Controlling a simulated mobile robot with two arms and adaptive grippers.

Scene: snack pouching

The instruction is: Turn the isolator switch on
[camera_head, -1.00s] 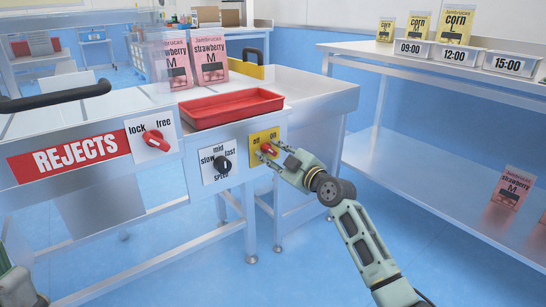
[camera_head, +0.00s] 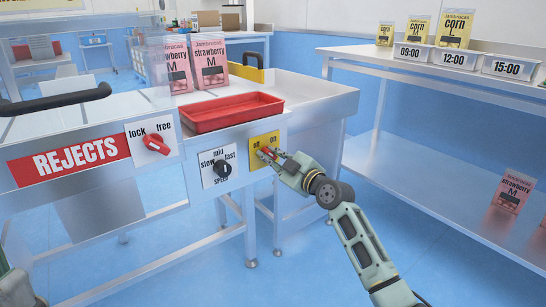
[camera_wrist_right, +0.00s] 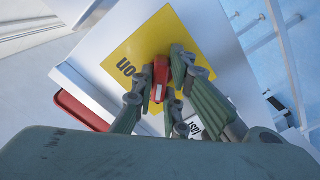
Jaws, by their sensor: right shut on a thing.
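The isolator switch is a red knob (camera_head: 267,153) on a yellow plate (camera_head: 256,139) with "on" lettering, on the front of the steel machine. My right gripper (camera_head: 277,157) has its fingers around the knob and is shut on it, covering part of it in the head view. In the right wrist view, the knob (camera_wrist_right: 161,76) stands between the fingers (camera_wrist_right: 158,87), with the yellow plate (camera_wrist_right: 149,45) behind. I cannot tell for sure which word the knob points at. My left gripper is not in view.
A speed dial (camera_head: 223,169) sits left of the yellow plate, and a red lock knob (camera_head: 156,144) farther left. A red tray (camera_head: 232,111) lies above the switch. A shelf table (camera_head: 400,68) with pouches stands at right. The floor between is clear.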

